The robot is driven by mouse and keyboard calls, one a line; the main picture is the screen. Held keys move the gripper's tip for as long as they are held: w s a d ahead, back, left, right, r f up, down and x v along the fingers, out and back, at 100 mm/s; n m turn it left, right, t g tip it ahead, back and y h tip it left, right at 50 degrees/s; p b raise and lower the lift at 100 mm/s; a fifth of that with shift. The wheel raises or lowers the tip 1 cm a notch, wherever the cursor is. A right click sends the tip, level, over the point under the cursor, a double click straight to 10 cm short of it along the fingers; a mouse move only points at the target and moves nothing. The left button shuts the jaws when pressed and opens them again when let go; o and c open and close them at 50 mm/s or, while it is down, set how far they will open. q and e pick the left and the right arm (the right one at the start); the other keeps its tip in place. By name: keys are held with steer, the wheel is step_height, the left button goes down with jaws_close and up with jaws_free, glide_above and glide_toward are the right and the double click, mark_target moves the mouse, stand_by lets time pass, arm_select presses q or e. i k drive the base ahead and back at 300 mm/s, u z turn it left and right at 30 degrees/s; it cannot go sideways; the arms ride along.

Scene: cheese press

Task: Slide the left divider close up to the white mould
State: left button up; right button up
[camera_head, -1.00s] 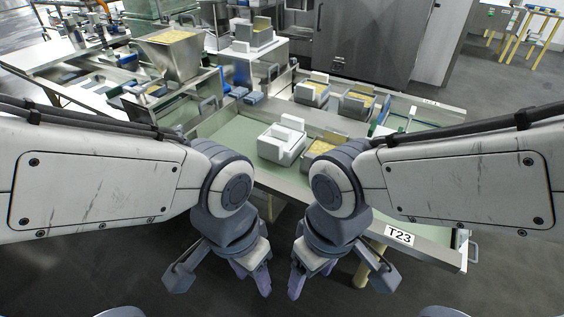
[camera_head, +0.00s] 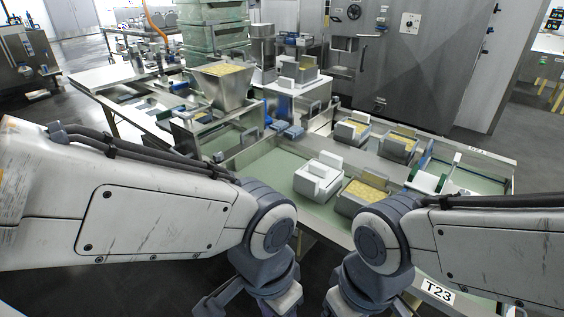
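I cannot tell for sure which piece is the left divider. My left gripper (camera_head: 262,303) and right gripper (camera_head: 352,303) hang low in front of the table's near edge, clear of these things. Their fingers are cut off by the frame's bottom edge, so their opening is hidden.
A steel hopper of curd (camera_head: 224,84) stands at the left. Green surface left of the white mould is bare.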

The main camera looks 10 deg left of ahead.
mark_target(246, 153)
steer(key=u, duration=1.25)
steer(key=i, duration=1.1)
steer(key=z, duration=1.6)
